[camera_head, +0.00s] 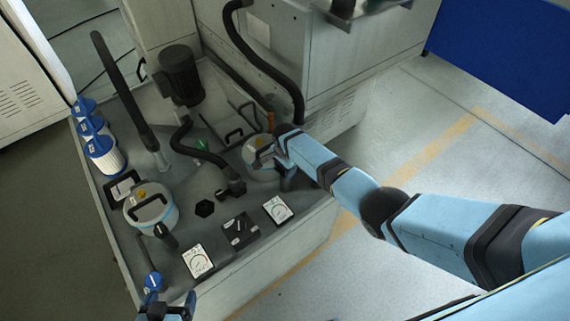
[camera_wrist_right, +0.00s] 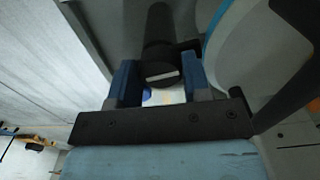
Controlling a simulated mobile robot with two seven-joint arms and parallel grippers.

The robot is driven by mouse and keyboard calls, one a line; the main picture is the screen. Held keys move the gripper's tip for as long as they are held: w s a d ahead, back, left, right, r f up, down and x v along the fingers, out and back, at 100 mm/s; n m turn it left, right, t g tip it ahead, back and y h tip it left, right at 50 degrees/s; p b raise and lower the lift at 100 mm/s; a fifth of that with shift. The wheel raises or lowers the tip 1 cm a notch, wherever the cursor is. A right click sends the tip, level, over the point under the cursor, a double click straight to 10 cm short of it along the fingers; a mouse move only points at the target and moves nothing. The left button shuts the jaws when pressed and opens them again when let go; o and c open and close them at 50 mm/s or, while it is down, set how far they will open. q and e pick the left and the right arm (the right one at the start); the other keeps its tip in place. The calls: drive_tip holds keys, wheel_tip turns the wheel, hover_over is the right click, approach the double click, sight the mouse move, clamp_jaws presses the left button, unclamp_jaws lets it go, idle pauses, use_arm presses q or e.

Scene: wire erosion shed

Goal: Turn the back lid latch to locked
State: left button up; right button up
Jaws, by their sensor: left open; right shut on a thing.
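The back pot (camera_head: 258,172) is a pale round canister with a lid, and my right gripper (camera_head: 274,165) is at its right side in the head view. In the right wrist view the right gripper (camera_wrist_right: 160,82) has its two blue fingers on either side of a black latch knob (camera_wrist_right: 160,55) with a white mark on its end, and is shut on it. The gripper hides this latch in the head view, and I cannot tell its exact angle. My left gripper (camera_head: 166,311) is open at the bottom edge, partly out of frame.
A front pot (camera_head: 136,212) with its own black latch (camera_head: 165,236) stands nearer. Two gauges (camera_head: 197,262) (camera_head: 278,209), a switch box (camera_head: 240,229) and a blue knob (camera_head: 153,281) are along the front. Blue-capped filters (camera_head: 105,154), a motor (camera_head: 180,74) and black hoses crowd the rest.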

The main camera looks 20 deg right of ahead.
drive_tip(key=shift+m+p, duration=0.45)
drive_tip(key=shift+m, duration=0.65)
drive_tip(key=o, duration=0.9)
drive_tip(key=shift+d, duration=0.1)
drive_tip(key=shift+o, duration=0.2)
drive_tip(key=shift+r, duration=0.15)
wheel_tip(320, 180, up, 14)
drive_tip(key=p, duration=0.1)
drive_tip(key=shift+f+p, duration=0.2)
drive_tip(key=shift+p, duration=0.1)
